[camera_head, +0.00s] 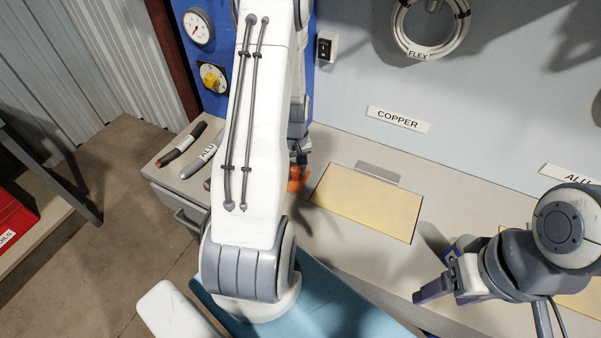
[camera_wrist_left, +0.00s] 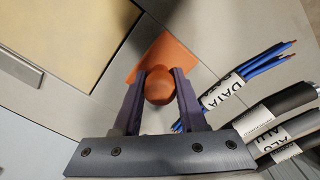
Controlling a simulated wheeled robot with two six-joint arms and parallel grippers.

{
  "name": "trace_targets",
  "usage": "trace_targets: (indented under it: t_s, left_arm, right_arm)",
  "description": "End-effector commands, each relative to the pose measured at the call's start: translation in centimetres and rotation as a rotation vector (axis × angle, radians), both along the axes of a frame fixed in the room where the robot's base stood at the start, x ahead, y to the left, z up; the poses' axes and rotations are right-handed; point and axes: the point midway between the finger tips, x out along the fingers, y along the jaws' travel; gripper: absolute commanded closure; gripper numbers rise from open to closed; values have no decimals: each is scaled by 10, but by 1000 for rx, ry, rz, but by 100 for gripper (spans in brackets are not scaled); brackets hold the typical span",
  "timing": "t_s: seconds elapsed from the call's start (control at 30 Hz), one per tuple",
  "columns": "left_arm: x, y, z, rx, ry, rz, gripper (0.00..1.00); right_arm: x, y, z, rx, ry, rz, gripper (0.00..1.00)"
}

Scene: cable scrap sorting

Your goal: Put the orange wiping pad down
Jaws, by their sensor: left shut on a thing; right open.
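The orange wiping pad (camera_wrist_left: 168,54) shows in the left wrist view, with a round orange knob (camera_wrist_left: 159,86) on it. My left gripper (camera_wrist_left: 160,82) is shut on the knob, with a dark finger at either side. In the head view only a small part of the orange pad (camera_head: 296,180) shows; my left arm hides the rest. The pad is at or just above the grey worktop; I cannot tell whether it touches. My right gripper (camera_head: 434,294) is open and empty at the lower right, over the worktop's front part.
Cable pieces with ALU labels (camera_head: 205,156) lie left of my left arm; blue DATA cables (camera_wrist_left: 245,82) lie close to the pad in the left wrist view. A yellow panel (camera_head: 368,203) is set in the worktop (camera_head: 330,150) below the COPPER sign (camera_head: 398,119).

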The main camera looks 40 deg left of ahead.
Motion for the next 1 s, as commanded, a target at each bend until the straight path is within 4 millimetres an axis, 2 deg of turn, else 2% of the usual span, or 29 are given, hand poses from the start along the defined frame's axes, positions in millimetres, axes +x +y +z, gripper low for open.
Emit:
trace_targets:
  t_s: [0.37,0.4,0.43,0.47,0.77,0.87,1.0]
  left_arm:
    - [0,-1,-5,0,0,-1,100]
    - [1,-1,-4,0,0,-2,44]
    - [1,-1,-4,0,0,-2,32]
    - [1,-1,-4,0,0,-2,29]
    - [1,-1,-2,0,0,-1,29]
    - [1,-1,4,2,-2,-1,29]
    - [1,0,24,3,-4,-1,29]
  right_arm:
    - [0,0,-4,0,0,0,29]
    - [0,0,-2,0,0,0,29]
    - [0,0,-2,0,0,0,29]
    - [0,0,-2,0,0,0,29]
    - [0,0,-1,0,0,0,29]
    - [0,0,0,0,0,0,29]
    - [0,0,-2,0,0,0,29]
